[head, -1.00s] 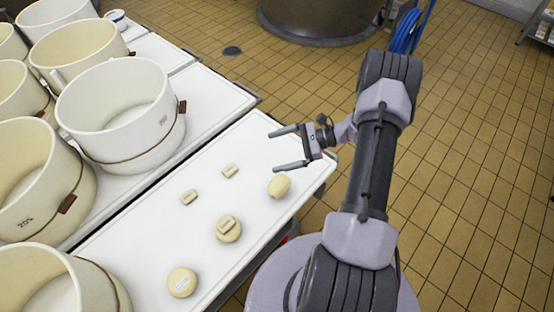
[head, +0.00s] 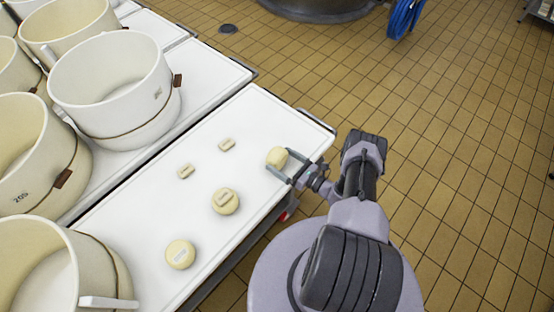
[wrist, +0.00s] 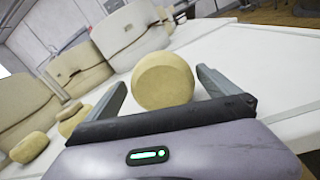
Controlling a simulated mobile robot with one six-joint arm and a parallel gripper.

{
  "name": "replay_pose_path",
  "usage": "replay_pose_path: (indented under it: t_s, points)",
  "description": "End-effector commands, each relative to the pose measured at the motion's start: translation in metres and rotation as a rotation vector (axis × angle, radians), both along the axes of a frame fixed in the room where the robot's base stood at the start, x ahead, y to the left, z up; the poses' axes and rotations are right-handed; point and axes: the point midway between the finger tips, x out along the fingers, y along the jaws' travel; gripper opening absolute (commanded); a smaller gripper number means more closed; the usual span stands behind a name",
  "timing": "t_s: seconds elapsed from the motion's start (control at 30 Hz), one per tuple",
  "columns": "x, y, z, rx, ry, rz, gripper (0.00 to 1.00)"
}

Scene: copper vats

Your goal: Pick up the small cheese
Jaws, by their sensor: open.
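The small cheese (head: 276,155) is a pale yellow, rounded piece on the white table (head: 250,118), near its right edge. My gripper (head: 278,160) is open, low over the table, with its two fingers on either side of this cheese. In the wrist view the cheese (wrist: 163,82) sits between the two spread fingers (wrist: 162,78).
A round cheese with a small block on top (head: 225,207) and another round cheese (head: 180,254) lie nearer. Two small pale blocks (head: 185,171) (head: 227,145) lie to the left. Large cream vats (head: 112,85) stand along the left. The table's far end is clear.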

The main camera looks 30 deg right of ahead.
Motion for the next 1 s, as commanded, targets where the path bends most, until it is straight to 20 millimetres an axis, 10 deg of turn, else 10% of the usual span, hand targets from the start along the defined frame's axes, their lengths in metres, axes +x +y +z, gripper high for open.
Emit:
replay_pose_path:
  t_s: [0.53, 1.0]
  points:
    - [0.048, 0.021, -0.003, 0.001, 0.001, 0.001, 0.98]
    - [0.049, 0.02, -0.002, 0.001, -0.001, 0.001, 0.14]
